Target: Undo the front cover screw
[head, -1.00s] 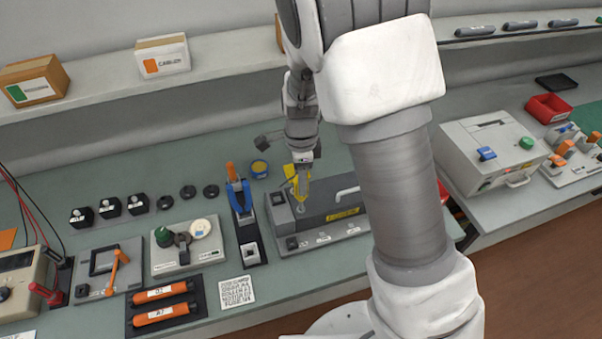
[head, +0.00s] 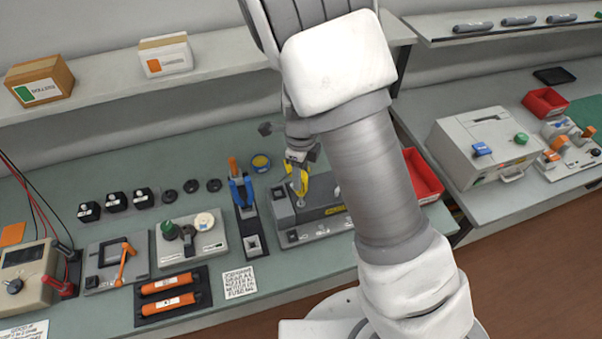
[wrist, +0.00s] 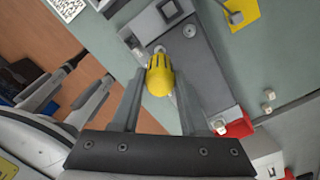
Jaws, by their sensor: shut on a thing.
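My gripper (wrist: 158,90) is shut on a yellow-handled driver (wrist: 160,76) with dark grooves; its metal end points away from the wrist. In the head view my gripper (head: 297,166) is over the left part of a grey unit (head: 318,225) with a yellow label. The unit also shows in the wrist view (wrist: 212,72). A pale round fitting (wrist: 189,31), possibly the cover screw, sits on the unit just beyond the driver's end. I cannot tell whether the driver touches the unit. My arm hides the unit's right end in the head view.
A narrow stand with a blue and orange tool (head: 242,190) is close left of the unit. A red bin (head: 422,177) is to its right. A white instruction card (head: 238,281) lies in front.

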